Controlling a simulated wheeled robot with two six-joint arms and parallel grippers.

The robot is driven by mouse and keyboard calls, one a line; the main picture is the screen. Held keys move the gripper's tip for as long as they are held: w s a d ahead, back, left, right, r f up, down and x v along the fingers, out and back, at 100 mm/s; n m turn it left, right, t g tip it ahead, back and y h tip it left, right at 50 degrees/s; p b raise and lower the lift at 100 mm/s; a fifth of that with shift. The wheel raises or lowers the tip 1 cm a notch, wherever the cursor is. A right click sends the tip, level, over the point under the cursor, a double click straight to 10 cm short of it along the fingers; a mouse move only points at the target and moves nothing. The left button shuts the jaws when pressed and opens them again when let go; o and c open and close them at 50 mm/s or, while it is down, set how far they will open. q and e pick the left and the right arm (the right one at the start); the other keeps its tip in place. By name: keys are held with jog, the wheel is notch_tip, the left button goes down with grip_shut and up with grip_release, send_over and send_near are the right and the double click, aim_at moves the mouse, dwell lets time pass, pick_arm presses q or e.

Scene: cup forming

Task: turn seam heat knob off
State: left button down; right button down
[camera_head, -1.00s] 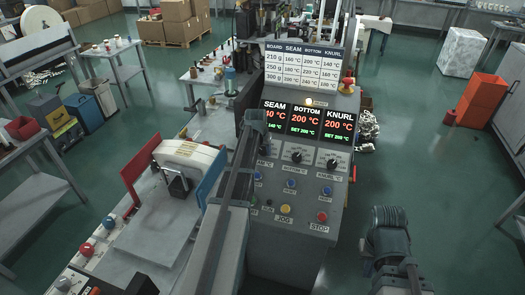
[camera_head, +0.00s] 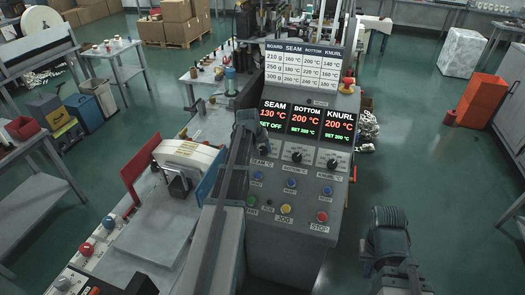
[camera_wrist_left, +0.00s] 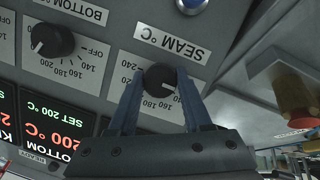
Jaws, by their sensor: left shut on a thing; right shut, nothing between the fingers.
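The seam heat knob (camera_wrist_left: 161,76) is a dark round knob under the SEAM °C label in the left wrist view. My left gripper (camera_wrist_left: 158,82) is shut on this knob, one finger on each side. In the head view my left gripper (camera_head: 253,124) covers much of the knob. The seam display (camera_head: 273,116) reads 130 °C with SET OFF below it. My right gripper (camera_head: 389,217) is shut and empty, well to the right of the panel and low in the picture.
The bottom knob (camera_head: 297,157) and knurl knob (camera_head: 332,162) sit beside the seam knob. Their displays read 200 °C, SET 200. Several coloured buttons, including the yellow JOG button (camera_head: 285,209) and red STOP button (camera_head: 322,216), lie below. Open floor surrounds my right gripper.

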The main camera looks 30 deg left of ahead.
dwell(0.4)
pick_arm(q)
jog(key=shift+c, duration=1.6)
grip_release()
jog(key=p+v, duration=1.2)
jog(key=v, duration=0.2)
jog(key=shift+p, duration=0.35)
jog(key=shift+f, duration=0.1)
